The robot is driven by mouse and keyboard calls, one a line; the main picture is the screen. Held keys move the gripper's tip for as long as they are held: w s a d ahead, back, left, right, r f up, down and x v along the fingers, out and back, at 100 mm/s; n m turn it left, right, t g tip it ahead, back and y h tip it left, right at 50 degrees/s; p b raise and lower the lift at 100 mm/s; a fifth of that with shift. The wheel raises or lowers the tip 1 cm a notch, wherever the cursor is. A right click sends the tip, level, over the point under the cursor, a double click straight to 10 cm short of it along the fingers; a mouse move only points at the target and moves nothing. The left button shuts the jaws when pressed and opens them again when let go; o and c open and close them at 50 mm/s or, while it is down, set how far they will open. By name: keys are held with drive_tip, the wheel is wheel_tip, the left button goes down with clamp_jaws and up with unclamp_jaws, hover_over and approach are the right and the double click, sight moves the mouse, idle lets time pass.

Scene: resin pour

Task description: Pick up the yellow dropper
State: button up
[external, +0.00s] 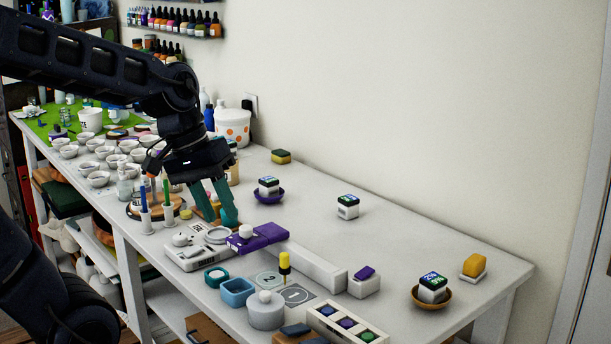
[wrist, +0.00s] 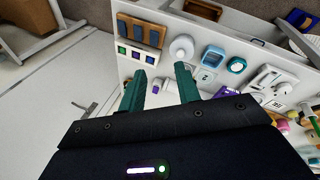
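The yellow dropper (external: 284,263) stands upright near the numbered grey mat (external: 297,295), between the blue square cup and the long white block. My gripper (external: 221,222) is open, with two teal fingers pointing down, above the bench to the left of and behind the dropper. In the wrist view my gripper (wrist: 160,69) shows its fingers apart with nothing held between them. I cannot make out the dropper clearly in the wrist view.
A white scale (external: 190,257), a purple box (external: 257,237), a blue cup (external: 237,291), a round white container (external: 265,311) and a white block (external: 314,267) crowd around the dropper. A colour tray (external: 345,326) stands at the front.

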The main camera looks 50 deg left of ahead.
drive_tip(key=w+a+f+n+h, duration=0.1)
drive_tip(key=w+f+n+h, duration=0.2)
drive_tip(key=w+f+n, duration=0.15)
drive_tip(key=n+t+h, duration=0.1)
drive_tip(key=n+t, duration=0.4)
drive_tip(key=n, duration=1.2)
approach(285, 269)
drive_tip(key=w, duration=0.2)
drive_tip(key=shift+x, duration=4.95)
drive_tip(key=shift+s+d, duration=0.15)
drive_tip(key=shift+c, duration=0.2)
drive_tip(key=c, duration=0.6)
